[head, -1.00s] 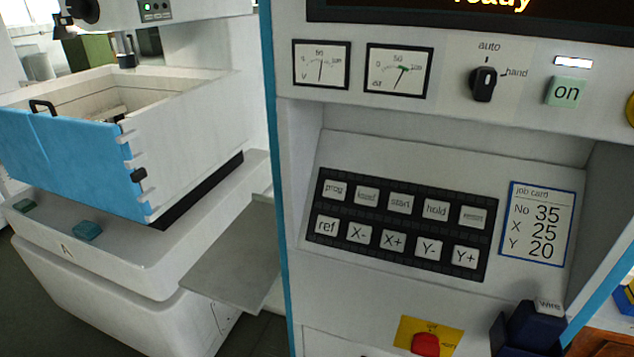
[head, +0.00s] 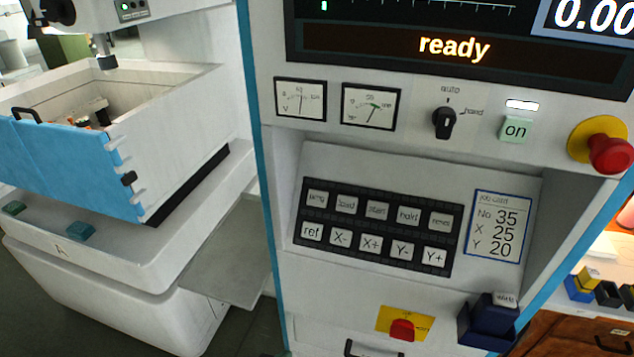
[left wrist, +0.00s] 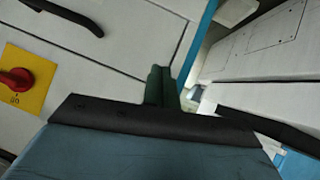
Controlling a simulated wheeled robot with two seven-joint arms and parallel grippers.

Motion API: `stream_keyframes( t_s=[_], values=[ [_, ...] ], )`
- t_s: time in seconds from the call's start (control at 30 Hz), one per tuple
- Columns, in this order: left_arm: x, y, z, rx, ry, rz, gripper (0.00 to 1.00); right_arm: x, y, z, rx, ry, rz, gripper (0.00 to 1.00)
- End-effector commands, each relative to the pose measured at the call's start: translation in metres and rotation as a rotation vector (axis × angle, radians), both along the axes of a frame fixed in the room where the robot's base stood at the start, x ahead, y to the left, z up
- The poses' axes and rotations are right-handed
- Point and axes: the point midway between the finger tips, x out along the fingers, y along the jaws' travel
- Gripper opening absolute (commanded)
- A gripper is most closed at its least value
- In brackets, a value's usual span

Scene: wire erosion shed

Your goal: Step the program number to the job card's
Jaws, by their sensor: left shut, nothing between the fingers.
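The job card (head: 497,226) reads No 35, X 25, Y 20 and sits right of the keypad. The black keypad (head: 376,227) has two rows of pale keys, with the prog key (head: 316,197) at top left. The screen (head: 440,50) above reads "ready" in amber; a cut-off 0.00 shows at its top right. I see no program number. My left gripper (left wrist: 161,84) shows in the left wrist view, its green fingers shut and empty, low in front of the white cabinet. No gripper shows in the head view.
A mode knob (head: 444,122), a green on button (head: 515,129) and a red mushroom button (head: 610,154) line the panel. A red switch on a yellow plate (head: 403,326) and a dark blue box (head: 487,327) are below. A grey shelf (head: 228,262) juts out left.

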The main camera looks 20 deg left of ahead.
Motion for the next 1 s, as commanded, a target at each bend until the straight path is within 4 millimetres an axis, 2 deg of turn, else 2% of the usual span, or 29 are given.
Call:
stream_keyframes(
  t_s=[0.03,0.17,0.2,0.4,0.5,0.6,0.7,0.8,1.0],
  values=[
    [0.015,-0.005,0.041,-0.032,-0.063,0.006,0.00,0.000,0.000,0.012,0.000,0.001,0.000,0.51],
    [0.042,-0.016,0.128,-0.120,-0.208,0.022,0.00,-0.001,0.000,0.027,0.000,0.002,-0.001,0.51],
    [0.048,-0.019,0.155,-0.147,-0.251,0.025,0.00,-0.001,0.000,0.032,0.000,0.002,-0.001,0.51],
    [0.062,-0.028,0.286,-0.281,-0.454,0.030,0.00,-0.003,0.000,0.053,-0.001,0.004,-0.001,0.51],
    [0.060,-0.030,0.340,-0.340,-0.536,0.027,0.00,-0.003,0.000,0.061,-0.001,0.005,-0.001,0.51],
    [0.056,-0.031,0.380,-0.386,-0.597,0.024,0.00,-0.003,0.000,0.067,-0.001,0.006,-0.001,0.51],
    [0.053,-0.031,0.405,-0.416,-0.636,0.020,0.00,-0.004,0.000,0.070,0.000,0.006,-0.001,0.51],
    [0.051,-0.031,0.417,-0.430,-0.654,0.018,0.00,-0.004,0.000,0.071,0.000,0.006,-0.001,0.51],
    [0.050,-0.031,0.419,-0.434,-0.657,0.018,0.00,-0.004,0.001,0.071,0.001,0.006,-0.002,0.51]
  ],
)
